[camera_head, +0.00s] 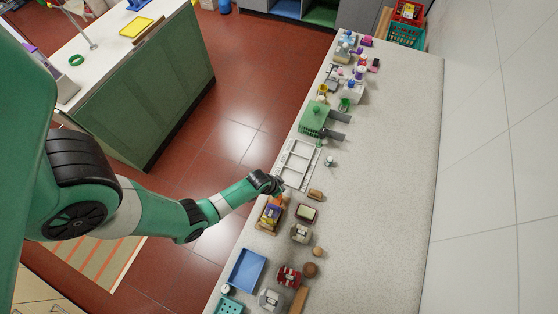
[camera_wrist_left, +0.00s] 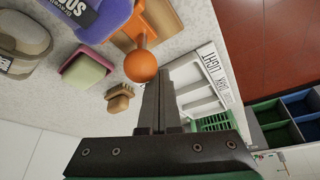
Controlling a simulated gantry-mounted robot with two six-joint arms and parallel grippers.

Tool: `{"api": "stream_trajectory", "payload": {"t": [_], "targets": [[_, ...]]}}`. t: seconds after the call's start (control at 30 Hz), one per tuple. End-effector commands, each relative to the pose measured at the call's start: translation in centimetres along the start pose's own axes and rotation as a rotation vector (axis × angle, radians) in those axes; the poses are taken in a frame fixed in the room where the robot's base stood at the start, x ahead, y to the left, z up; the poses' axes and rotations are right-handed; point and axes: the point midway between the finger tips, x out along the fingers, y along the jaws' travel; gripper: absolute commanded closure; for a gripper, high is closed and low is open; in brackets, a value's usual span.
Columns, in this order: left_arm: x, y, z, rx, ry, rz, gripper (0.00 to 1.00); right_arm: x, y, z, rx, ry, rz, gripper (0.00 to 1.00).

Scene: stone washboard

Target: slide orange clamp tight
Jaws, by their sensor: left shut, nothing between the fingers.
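The orange clamp shows in the wrist view as an orange bar (camera_wrist_left: 160,20) with a round orange ball end (camera_wrist_left: 140,66), beside a purple block (camera_wrist_left: 105,18) on a wooden base. In the head view the purple block (camera_head: 271,212) and its base sit at the left edge of the counter, with a bit of orange (camera_head: 285,198) at their far end. My left gripper (camera_head: 280,187) is over the counter edge just beyond it. In the wrist view its fingers (camera_wrist_left: 160,75) are shut and empty, with tips right beside the orange ball. I cannot tell whether they touch it. My right gripper is not in view.
A white divided tray (camera_head: 297,163) lies just beyond the gripper. A blue tray (camera_head: 246,270) is nearer. The right side of the counter (camera_head: 390,190) is clear.

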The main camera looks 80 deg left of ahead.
Motion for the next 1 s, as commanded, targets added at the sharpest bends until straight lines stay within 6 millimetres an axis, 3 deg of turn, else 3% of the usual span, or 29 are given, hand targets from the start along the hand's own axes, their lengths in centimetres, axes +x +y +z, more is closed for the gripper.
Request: {"api": "stream_trajectory", "payload": {"t": [0.47, 0.7, 1.0], "targets": [[-4.2, -0.7, -2.9, -0.001, -0.003, 0.000, 1.00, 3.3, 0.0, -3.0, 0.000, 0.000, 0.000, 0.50], [-5.6, -1.0, -4.1, 0.000, -0.001, 0.000, 1.00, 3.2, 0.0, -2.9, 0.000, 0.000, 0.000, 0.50], [-5.7, -1.0, -4.3, 0.000, 0.000, 0.000, 1.00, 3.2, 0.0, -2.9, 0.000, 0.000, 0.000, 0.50]]}}
